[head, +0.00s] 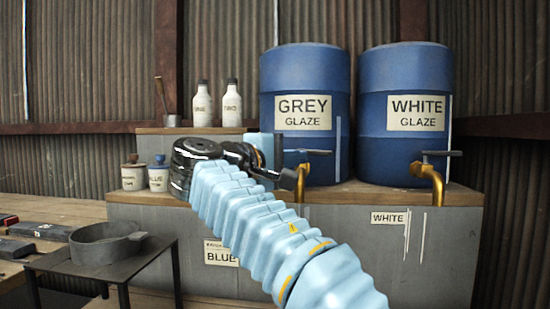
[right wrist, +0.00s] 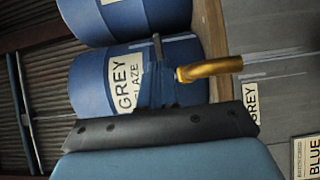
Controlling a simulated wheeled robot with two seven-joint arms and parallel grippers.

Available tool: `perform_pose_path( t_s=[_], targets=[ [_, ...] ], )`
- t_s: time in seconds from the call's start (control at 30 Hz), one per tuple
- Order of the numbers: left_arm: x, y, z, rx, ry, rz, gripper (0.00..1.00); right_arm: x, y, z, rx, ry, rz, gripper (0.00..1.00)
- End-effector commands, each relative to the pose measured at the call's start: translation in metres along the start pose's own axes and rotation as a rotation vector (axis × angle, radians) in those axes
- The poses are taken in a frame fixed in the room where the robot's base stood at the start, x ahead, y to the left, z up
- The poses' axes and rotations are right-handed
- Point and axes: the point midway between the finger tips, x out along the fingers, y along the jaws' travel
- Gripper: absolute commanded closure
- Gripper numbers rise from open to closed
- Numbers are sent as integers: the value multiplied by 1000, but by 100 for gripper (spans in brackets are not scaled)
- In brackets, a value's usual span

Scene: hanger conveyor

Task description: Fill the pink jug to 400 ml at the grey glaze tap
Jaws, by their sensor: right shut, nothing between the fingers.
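The blue barrel labelled GREY GLAZE (head: 305,75) stands on the counter. Its gold tap (head: 301,186) has a dark lever handle (head: 312,151); the tap also shows in the right wrist view (right wrist: 212,69). My right gripper (head: 279,155) is just left of this tap in the head view, its fingertips mostly hidden behind its own body. In the right wrist view the shut, empty fingers (right wrist: 156,84) point towards the tap and its handle (right wrist: 157,47); I cannot tell whether they touch. No pink jug shows in either view. My left gripper is not in view.
The WHITE GLAZE barrel (head: 404,75) with its gold tap (head: 432,180) stands at right. White bottles (head: 202,106) and small jars (head: 158,176) stand left of the barrels. A grey pan (head: 98,246) sits on a dark stand (head: 150,256) at lower left, near tools (head: 40,231).

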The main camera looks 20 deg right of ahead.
Motion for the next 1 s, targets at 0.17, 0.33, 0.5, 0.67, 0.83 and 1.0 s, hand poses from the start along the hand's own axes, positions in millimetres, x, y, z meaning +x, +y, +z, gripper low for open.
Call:
perform_pose_path(
  t_s=[0.17, 0.33, 0.5, 0.67, 0.83, 1.0],
  targets=[
    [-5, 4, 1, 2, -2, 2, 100, 34, 1, 0, -1, -3, -1, 100],
    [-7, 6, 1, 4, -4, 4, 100, 51, 1, 0, 0, 0, -1, 100],
    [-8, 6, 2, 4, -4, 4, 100, 57, 0, 0, 1, 1, -1, 100],
    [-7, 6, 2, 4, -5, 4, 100, 57, 0, 0, 1, 1, -1, 100],
    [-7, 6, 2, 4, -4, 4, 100, 57, 0, 0, 1, 3, -1, 100],
    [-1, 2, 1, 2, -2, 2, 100, 59, -2, 2, 1, 35, -1, 100]
  ],
)
